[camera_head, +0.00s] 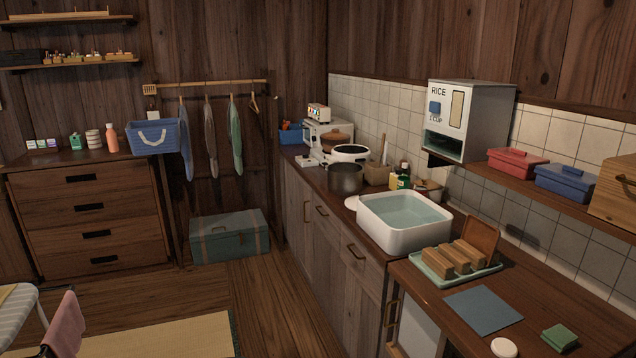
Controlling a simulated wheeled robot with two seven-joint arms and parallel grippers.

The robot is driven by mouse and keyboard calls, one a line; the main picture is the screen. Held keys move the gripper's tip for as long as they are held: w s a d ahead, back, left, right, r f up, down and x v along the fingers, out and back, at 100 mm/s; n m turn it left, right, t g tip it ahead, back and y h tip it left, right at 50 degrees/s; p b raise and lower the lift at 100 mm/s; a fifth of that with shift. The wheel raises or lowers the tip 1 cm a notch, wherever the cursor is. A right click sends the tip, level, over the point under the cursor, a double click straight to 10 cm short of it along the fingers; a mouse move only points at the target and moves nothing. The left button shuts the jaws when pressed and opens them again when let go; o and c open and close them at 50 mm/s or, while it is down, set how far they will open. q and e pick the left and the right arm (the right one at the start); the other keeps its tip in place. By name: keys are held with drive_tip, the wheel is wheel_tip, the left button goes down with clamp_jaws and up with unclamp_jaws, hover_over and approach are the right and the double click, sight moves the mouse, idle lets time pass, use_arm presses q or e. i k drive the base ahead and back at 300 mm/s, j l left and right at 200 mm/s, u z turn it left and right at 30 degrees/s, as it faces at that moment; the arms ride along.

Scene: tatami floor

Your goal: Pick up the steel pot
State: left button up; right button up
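The steel pot (345,178) is a dark grey, round, open pot standing upright on the kitchen counter. It is behind the white water basin and in front of a white round cooker. Its lower right side is close to the basin and a small white disc. Neither of my grippers shows in the head view.
The counter (312,176) runs along the tiled wall. A white basin of water (404,232), a white cooker (350,153), a green bottle (404,176) and a white disc (352,202) surround the pot. A rice dispenser (465,118) overhangs at right. The wooden floor (262,300) before the cabinets is clear.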

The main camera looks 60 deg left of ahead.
sight(344, 178)
drive_tip(key=u, duration=1.9)
drive_tip(key=i+z, duration=0.1)
drive_tip(key=z, duration=0.25)
drive_tip(key=i+j+z, duration=0.1)
drive_tip(key=z, duration=0.3)
drive_tip(key=i+j+z, duration=0.15)
drive_tip(key=j, duration=0.2)
drive_tip(key=i+j+z, duration=0.2)
drive_tip(key=j, duration=0.2)
drive_tip(key=i+j+z, duration=0.15)
drive_tip(key=j, duration=0.25)
drive_tip(key=i+j, duration=0.15)
drive_tip(key=j, duration=0.25)
drive_tip(key=i+j, duration=0.15)
drive_tip(key=j, duration=0.2)
drive_tip(key=i+j+z, duration=0.1)
drive_tip(key=j, duration=0.3)
drive_tip(key=i+j, duration=0.25)
drive_tip(key=j, duration=0.15)
drive_tip(key=i+j, duration=0.15)
drive_tip(key=j, duration=0.25)
drive_tip(key=i+j, duration=0.15)
drive_tip(key=j, duration=0.25)
drive_tip(key=i+j+z, duration=0.1)
drive_tip(key=j, duration=0.25)
drive_tip(key=i+j, duration=0.15)
drive_tip(key=j, duration=0.3)
